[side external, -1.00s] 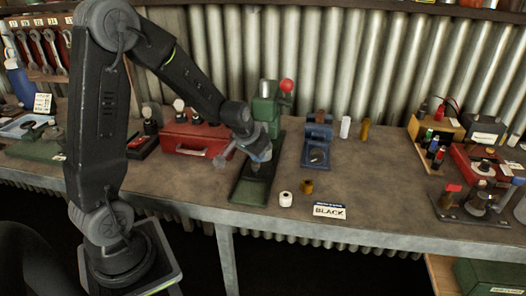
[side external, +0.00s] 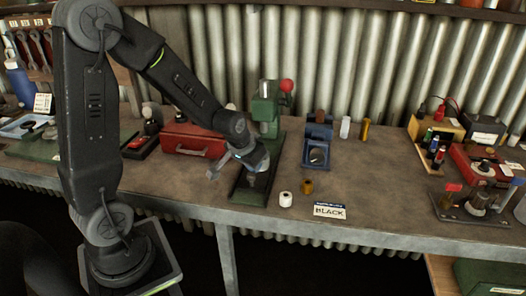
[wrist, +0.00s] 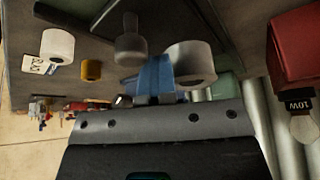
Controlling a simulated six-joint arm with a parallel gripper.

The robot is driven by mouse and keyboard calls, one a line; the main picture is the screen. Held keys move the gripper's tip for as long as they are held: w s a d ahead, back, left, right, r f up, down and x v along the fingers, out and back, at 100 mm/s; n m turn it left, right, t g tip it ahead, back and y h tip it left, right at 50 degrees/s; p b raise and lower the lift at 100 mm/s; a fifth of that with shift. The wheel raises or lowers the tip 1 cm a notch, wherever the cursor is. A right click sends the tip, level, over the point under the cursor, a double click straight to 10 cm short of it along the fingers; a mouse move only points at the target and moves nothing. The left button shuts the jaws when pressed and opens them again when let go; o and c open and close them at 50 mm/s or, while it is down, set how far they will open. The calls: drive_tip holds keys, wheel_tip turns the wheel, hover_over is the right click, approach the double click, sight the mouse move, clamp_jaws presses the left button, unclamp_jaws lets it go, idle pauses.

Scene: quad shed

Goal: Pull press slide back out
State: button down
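The green press (side external: 266,112) with a red ball knob (side external: 286,86) stands on the bench near the wall. Its long green base (side external: 246,192) runs toward the front edge. My gripper (side external: 258,162) is low over the base, in front of the press column. A small grey part shows beneath it, partly hidden. In the wrist view, a pale round part (wrist: 196,62) and a grey knobbed part (wrist: 131,45) are close ahead of my gripper (wrist: 154,97), with a blue piece (wrist: 156,74) between them. The fingers are too small and hidden to judge their opening or grip.
A white cylinder (side external: 286,199), a brass cylinder (side external: 307,187) and a BLACK label card (side external: 330,211) are right of the base. A blue stand (side external: 317,150) is behind them. A red toolbox (side external: 192,142) stands left. The bench between the card and the right-hand tools is clear.

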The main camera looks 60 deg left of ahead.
sight(249, 175)
drive_tip(key=shift+g, duration=0.3)
drive_tip(key=shift+s+d+f, duration=0.4)
drive_tip(key=shift+s+d, duration=0.2)
drive_tip(key=shift+s, duration=0.15)
drive_tip(key=shift+s+d+f, duration=0.4)
drive_tip(key=shift+s+d, duration=0.15)
drive_tip(key=shift+s, duration=0.2)
drive_tip(key=shift+w+a, duration=0.45)
drive_tip(key=shift+a, duration=0.05)
drive_tip(key=shift+r, duration=0.1)
drive_tip(key=shift+w+r, duration=0.2)
drive_tip(key=shift+r, duration=3.9)
